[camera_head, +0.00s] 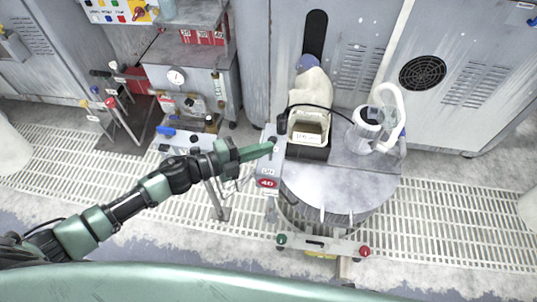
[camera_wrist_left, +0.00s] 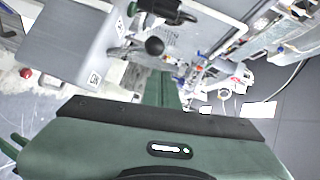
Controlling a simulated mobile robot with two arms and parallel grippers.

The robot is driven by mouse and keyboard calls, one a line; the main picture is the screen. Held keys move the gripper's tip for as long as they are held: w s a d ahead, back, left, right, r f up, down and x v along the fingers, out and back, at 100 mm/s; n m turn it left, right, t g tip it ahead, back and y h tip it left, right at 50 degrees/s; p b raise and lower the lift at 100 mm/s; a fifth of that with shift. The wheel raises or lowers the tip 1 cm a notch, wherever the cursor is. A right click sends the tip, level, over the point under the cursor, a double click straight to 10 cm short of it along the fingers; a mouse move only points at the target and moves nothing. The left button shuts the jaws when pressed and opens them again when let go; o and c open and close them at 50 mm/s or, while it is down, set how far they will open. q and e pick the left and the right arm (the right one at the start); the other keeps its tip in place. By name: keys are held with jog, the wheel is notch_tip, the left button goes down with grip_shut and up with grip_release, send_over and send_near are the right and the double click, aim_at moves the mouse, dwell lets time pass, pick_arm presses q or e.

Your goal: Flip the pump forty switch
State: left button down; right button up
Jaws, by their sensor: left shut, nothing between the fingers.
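The pump forty switch box (camera_head: 268,172) is a narrow grey box on the left side of a round grey drum stand, with a red oval "40" label (camera_head: 267,183). In the left wrist view, a grey box (camera_wrist_left: 70,45) has a lever with a black ball knob (camera_wrist_left: 155,46); an "ON" label (camera_wrist_left: 95,78) is nearer the gripper, and another small label is farther up. My left gripper (camera_head: 268,148) is shut and empty, its green fingertips at the top of the switch box. I cannot tell whether they touch the lever. My right gripper is out of view.
A white jug (camera_head: 312,88) and a clear pitcher (camera_head: 368,122) stand on the drum stand (camera_head: 335,190). A bar with green and red knobs (camera_head: 322,245) is in front. A grey cart with a gauge (camera_head: 190,80) stands left. Grated floor (camera_head: 450,210) is open at right.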

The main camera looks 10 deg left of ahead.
pick_arm(q)
jog(key=shift+v, duration=2.75)
jog(key=shift+r, duration=0.1)
